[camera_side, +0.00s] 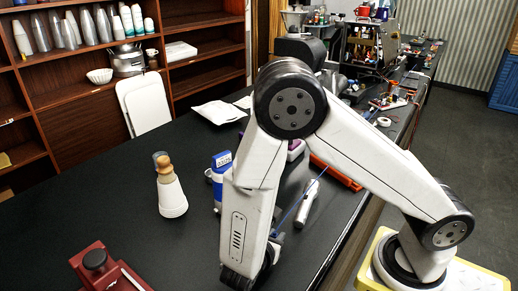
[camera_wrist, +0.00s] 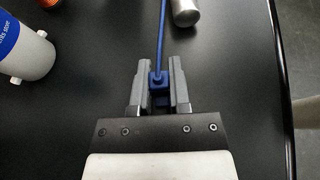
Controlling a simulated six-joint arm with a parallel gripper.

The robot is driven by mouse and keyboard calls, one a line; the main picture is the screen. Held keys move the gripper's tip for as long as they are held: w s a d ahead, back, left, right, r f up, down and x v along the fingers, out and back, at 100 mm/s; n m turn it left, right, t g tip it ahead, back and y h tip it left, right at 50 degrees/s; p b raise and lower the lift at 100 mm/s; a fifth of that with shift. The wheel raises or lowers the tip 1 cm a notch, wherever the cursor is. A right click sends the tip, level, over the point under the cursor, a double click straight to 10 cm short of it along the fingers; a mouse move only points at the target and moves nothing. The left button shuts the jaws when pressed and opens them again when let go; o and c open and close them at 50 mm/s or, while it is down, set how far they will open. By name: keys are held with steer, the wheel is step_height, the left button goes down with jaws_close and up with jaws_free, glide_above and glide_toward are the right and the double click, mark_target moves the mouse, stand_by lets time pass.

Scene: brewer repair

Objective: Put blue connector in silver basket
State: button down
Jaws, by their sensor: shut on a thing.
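The blue connector (camera_wrist: 158,80) is a small block with a blue cable (camera_wrist: 163,35) running up from it in the wrist view. My gripper (camera_wrist: 158,72) is shut on it, one grey finger on each side. In the side view the blue cable (camera_side: 293,209) slants past my arm; the fingers and connector are mostly hidden by my wrist. A silver cylinder (camera_wrist: 185,12) lies on the black table above the right finger in the wrist view; it also shows in the side view (camera_side: 307,203). I cannot clearly identify a silver basket in either view.
A blue and white container (camera_wrist: 25,45) stands left of my gripper. A white bottle with a tan top (camera_side: 170,190) and a dark red device (camera_side: 98,268) are on the table. An orange tray (camera_side: 337,174) lies behind my arm. The table's right edge is close.

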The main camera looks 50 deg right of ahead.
steer(key=shift+f, duration=0.15)
steer(key=c, duration=0.6)
jaws_free()
steer(key=shift+v, duration=3.9)
steer(key=shift+f, duration=0.2)
steer(key=shift+o, duration=0.6)
